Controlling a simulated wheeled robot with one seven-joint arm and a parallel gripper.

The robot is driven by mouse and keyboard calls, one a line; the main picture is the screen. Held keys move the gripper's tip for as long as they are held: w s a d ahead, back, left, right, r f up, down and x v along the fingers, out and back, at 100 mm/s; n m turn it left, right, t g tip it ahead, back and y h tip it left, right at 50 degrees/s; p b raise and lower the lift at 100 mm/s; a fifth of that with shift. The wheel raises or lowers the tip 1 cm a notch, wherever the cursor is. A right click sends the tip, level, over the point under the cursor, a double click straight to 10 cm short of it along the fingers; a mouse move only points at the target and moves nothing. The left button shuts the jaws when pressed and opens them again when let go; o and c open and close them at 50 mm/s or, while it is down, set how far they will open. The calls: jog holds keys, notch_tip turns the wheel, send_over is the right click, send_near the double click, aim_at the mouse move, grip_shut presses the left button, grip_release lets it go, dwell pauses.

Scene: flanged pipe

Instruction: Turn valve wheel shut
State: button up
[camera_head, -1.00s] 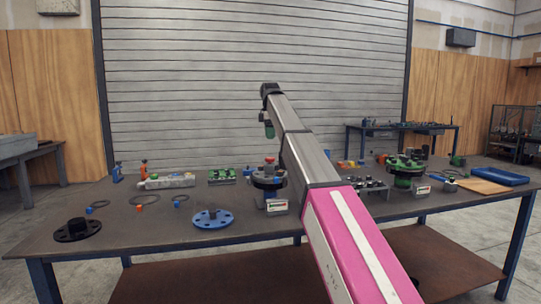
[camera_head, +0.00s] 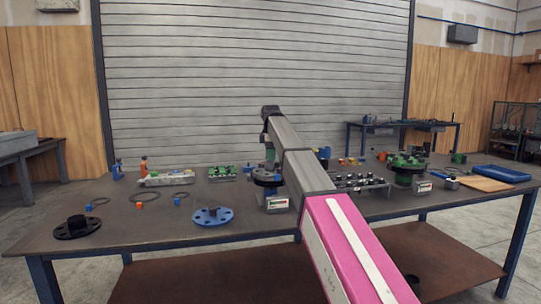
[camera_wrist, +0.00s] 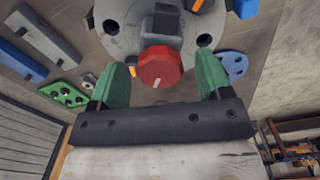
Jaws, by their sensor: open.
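The red valve wheel (camera_wrist: 159,66) is a small round knob with a pale mark on its face, seen in the wrist view. It sits on a dark stem over a grey round flange (camera_wrist: 118,38). My gripper (camera_wrist: 162,76) is open, with one green finger on each side of the wheel. I cannot tell whether either finger touches it. In the head view my gripper (camera_head: 269,153) is over the flanged pipe (camera_head: 266,179) near the middle of the bench. The wheel is hidden there behind my gripper and arm.
A labelled box (camera_head: 276,203) stands just in front of the pipe. A blue flange (camera_head: 212,216) and a black flange (camera_head: 77,228) lie on the bench (camera_head: 150,225) to the left. A second green flanged assembly (camera_head: 406,165) stands at the right, near a blue tray (camera_head: 500,173).

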jog(key=c, duration=0.9)
jog(key=shift+c, duration=0.2)
jog(key=shift+m, duration=0.3)
jog(key=m, duration=0.4)
jog(key=o, duration=0.9)
jog(key=shift+o, duration=0.2)
jog(key=shift+r, duration=0.1)
